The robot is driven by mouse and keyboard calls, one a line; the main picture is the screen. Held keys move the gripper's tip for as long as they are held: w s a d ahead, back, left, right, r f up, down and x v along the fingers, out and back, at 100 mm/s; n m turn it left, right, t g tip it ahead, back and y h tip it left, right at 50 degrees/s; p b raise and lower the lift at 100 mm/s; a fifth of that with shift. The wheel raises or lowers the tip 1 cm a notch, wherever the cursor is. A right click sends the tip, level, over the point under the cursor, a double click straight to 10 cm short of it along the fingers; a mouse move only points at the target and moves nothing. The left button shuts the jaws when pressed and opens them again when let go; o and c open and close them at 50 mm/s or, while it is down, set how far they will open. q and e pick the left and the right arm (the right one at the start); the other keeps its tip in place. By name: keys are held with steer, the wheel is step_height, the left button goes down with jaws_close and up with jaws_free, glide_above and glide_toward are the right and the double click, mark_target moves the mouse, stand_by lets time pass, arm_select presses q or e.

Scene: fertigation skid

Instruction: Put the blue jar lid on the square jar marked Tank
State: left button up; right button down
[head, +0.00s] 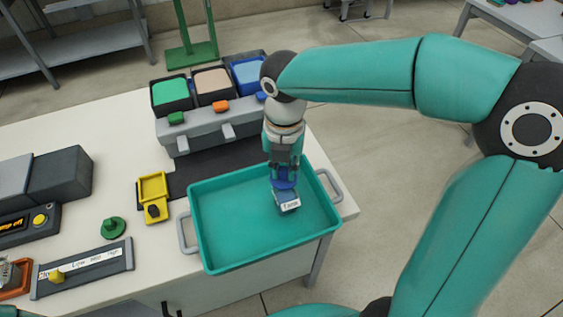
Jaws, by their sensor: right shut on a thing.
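The square jar marked Tank (289,204) stands inside the teal tray (222,259), toward its right side, with its white label facing me. The blue jar lid (285,184) is at the top of the jar, under my right gripper (285,174). My right gripper points down from above and is shut on the lid. I cannot tell whether the lid touches the jar's rim or is slightly above it. The gripper hides part of the lid. My left gripper is not in view.
Behind the tray stands a grey dispenser (208,127) with green, tan and blue bins. A yellow holder (153,188), a green knob (113,228) and a grey slider panel (83,269) lie left of the tray. The tray's left half is empty.

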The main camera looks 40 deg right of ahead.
mark_target(286, 181)
steer(key=shift+s+d+f+b, duration=0.1)
steer(key=shift+f+b, duration=0.55)
steer(key=shift+f, duration=0.15)
steer(key=shift+s+d+f+b, duration=0.1)
steer(key=shift+f+b, duration=0.5)
steer(key=shift+f, duration=0.15)
steer(key=shift+f+b, duration=0.5)
steer(key=shift+f, duration=0.35)
steer(key=c, duration=1)
jaws_free()
steer(key=shift+r, duration=0.2)
step_height(286, 181, up, 7)
steer(key=p, duration=0.6)
steer(key=shift+f+p, duration=0.15)
steer(key=shift+p, duration=0.2)
